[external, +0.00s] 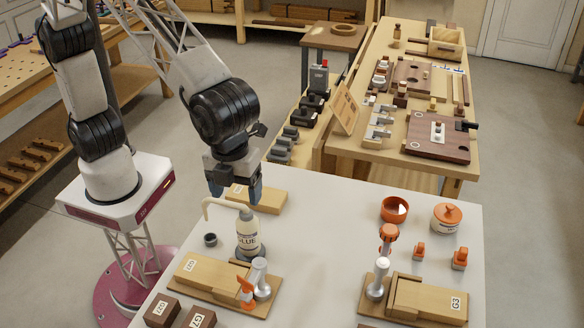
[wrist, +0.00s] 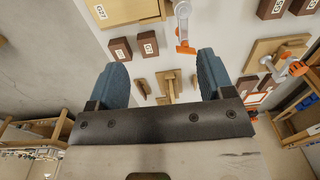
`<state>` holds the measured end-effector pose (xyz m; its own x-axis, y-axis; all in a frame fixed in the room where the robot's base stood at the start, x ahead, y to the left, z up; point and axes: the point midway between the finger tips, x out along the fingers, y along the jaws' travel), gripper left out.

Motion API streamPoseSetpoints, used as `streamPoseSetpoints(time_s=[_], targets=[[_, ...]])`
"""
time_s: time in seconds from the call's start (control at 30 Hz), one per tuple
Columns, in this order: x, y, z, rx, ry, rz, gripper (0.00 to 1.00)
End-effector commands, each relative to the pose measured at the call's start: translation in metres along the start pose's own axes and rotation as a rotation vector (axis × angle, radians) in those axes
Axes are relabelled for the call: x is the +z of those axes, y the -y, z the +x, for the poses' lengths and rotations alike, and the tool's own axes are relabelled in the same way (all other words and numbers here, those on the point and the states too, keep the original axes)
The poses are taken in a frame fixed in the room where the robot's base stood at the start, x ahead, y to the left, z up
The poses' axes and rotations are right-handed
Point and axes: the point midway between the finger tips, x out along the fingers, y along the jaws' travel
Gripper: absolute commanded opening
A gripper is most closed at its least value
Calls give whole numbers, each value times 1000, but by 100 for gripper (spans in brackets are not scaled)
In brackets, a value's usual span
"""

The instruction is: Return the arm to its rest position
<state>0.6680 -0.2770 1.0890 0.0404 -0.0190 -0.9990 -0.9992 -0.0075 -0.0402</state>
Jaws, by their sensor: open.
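My gripper (external: 236,192) hangs pointing down above the far left part of the white table (external: 325,225), near the glue bottle. In the wrist view my gripper (wrist: 163,75) shows two blue fingers spread wide apart with nothing held between them. The fingers are apart from the table items seen beyond them.
Clamped wooden fixtures (external: 207,281) and (external: 428,298) stand at the front. The table's middle is clear.

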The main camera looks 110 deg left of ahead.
Motion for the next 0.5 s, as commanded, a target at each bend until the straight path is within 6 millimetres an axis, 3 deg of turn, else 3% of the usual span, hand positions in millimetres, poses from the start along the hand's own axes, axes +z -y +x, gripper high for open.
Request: streamPoseSetpoints(time_s=[0.2, 0.5], targets=[[58, -39, -34, -27, -12, -221, 74], [128, -101, -67, -60, -31, -526, 74]])
